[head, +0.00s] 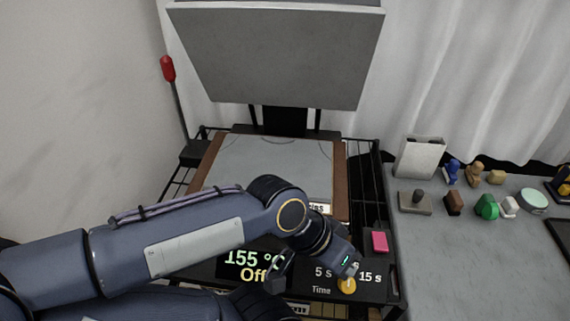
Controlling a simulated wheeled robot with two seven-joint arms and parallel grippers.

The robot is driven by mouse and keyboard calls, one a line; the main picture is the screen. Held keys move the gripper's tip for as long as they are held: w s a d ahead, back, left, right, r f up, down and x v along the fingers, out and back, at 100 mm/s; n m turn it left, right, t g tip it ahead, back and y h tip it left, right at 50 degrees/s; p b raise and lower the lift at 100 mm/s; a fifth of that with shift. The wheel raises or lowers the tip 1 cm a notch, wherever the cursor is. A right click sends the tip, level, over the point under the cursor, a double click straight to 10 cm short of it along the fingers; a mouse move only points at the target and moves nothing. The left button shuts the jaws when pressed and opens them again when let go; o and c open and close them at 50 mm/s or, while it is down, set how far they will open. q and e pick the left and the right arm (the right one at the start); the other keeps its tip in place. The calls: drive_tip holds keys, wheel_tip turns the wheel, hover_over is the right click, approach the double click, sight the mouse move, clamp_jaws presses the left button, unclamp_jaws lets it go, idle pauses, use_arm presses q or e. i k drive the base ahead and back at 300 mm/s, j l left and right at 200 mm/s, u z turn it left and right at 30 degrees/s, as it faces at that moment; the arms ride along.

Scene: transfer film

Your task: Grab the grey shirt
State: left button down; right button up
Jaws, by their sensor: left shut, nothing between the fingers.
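A grey flat cloth, which looks like the grey shirt (270,158), lies spread on the lower bed of a heat press. Its near part is hidden behind my left arm. My left gripper (338,268) is low in the middle of the head view, over the press's front panel, nearer to me than the cloth and apart from it. It is shut and empty. My right gripper is not seen.
The press's raised upper plate (280,55) hangs over the bed. The front panel (310,286) reads 155 and Off, with an orange knob (346,286). A grey table (450,260) at right holds several small objects along its back; its front is clear.

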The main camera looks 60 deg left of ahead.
sight(306, 164)
drive_tip(key=u, duration=2.05)
